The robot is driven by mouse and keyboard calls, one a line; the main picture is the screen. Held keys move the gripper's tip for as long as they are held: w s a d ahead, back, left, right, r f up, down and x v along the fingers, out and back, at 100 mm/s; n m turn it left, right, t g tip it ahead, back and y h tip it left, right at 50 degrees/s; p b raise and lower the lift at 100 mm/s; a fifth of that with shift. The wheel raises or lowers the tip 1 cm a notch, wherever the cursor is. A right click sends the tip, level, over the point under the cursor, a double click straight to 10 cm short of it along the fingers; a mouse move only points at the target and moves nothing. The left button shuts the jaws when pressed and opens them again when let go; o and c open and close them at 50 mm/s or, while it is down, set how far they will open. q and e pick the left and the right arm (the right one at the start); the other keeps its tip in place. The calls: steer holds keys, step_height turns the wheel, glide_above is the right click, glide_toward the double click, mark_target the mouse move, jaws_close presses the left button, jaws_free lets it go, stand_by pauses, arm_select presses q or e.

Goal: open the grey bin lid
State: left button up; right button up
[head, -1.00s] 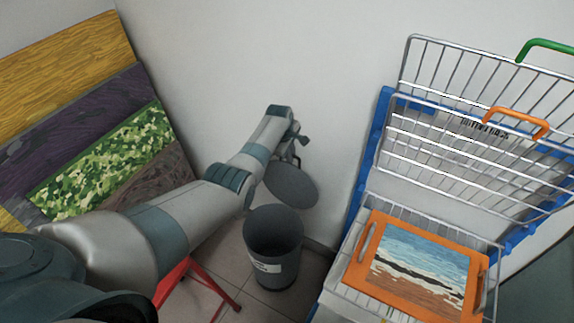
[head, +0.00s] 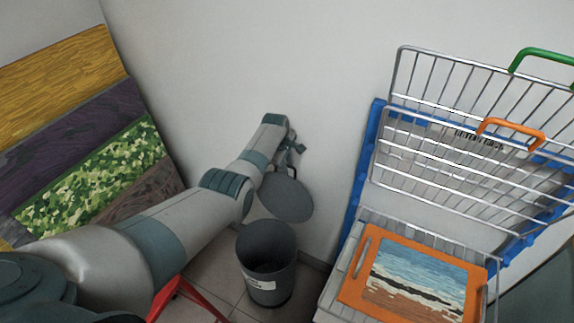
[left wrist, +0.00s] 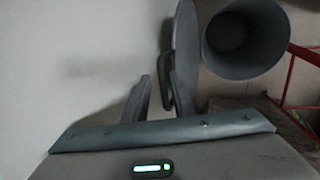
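The grey bin (head: 267,264) stands on the floor with its mouth uncovered. Its round grey lid (head: 286,198) is swung up behind it, steeply tilted, between the bin and the wall. In the left wrist view the lid shows nearly edge-on (left wrist: 185,40) next to the open bin (left wrist: 246,40). My left gripper (head: 294,160) is on the wall side of the lid. Its fingers (left wrist: 161,77) are apart, with the dark lid handle (left wrist: 167,88) between them, closer to the right finger. I cannot tell whether they touch. My right gripper is out of view.
A wire rack with a blue frame (head: 362,170) stands on the right, holding an orange-framed seaside picture (head: 418,275). Coloured boards (head: 85,165) lean on the left wall. A red stand (head: 185,290) is beside the bin. The wall (head: 240,60) is close behind the gripper.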

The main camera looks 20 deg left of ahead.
arm_select(q)
steer(key=shift+s+f, duration=0.15)
steer(key=shift+s, duration=0.05)
steer(key=shift+s+r+p, duration=0.1)
steer(key=shift+r+p, duration=0.3)
steer(key=shift+r, duration=0.3)
steer(key=v, duration=1.6)
